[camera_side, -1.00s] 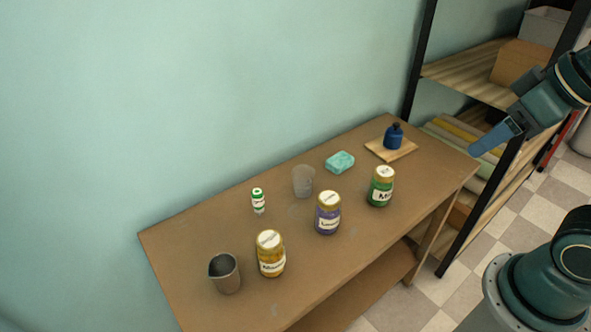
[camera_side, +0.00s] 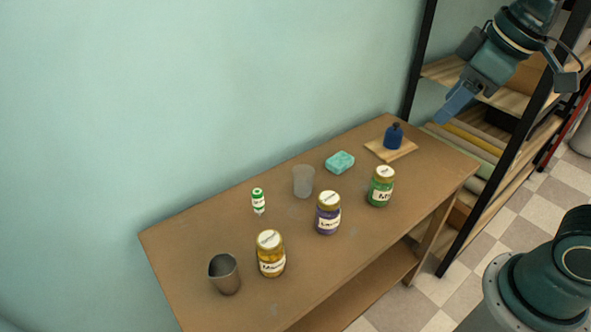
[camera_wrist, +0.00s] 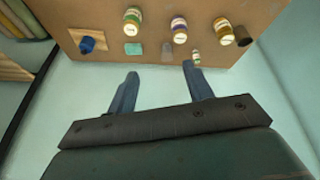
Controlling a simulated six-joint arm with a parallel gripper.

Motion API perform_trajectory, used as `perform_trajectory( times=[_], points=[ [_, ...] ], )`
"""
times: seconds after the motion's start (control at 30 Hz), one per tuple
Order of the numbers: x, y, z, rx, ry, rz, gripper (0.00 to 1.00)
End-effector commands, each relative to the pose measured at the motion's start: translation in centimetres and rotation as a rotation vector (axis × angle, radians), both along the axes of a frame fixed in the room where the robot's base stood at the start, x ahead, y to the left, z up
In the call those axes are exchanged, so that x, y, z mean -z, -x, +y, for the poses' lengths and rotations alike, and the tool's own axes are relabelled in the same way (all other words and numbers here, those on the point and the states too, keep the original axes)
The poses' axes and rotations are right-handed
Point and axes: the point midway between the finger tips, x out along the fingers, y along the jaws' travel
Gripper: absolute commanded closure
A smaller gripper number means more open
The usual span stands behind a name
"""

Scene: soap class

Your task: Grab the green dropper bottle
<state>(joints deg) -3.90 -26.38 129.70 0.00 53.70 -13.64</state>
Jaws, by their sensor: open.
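The green dropper bottle (camera_side: 258,201), small and white with green bands and a green top, stands upright on the wooden table (camera_side: 190,240), left of the clear cup. It also shows small in the wrist view (camera_wrist: 196,57), just beyond the right fingertip. My gripper (camera_side: 450,112) is up above the far right end of the table, well away from the bottle. In the wrist view my gripper (camera_wrist: 162,75) has its two blue fingers spread apart with nothing between them.
Jars with yellow (camera_side: 271,254), purple (camera_side: 328,213) and green (camera_side: 381,187) contents stand along the front. A clear cup (camera_side: 303,182), metal cup (camera_side: 225,274), teal soap (camera_side: 340,162) and blue bottle (camera_side: 393,136) on a board (camera_side: 405,149) share the table. A shelf (camera_side: 460,75) stands at right.

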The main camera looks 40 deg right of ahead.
Motion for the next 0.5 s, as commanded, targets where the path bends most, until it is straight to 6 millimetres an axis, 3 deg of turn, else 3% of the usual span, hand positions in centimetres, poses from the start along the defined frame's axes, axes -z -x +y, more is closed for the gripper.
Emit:
perform_trajectory(
  times=[0.27,0.5],
  points=[
    [-0.4,-5.9,2.0,-0.208,0.067,0.062,0.49],
    [0.5,-10.9,4.1,-0.390,0.119,0.112,0.49]
  ],
)
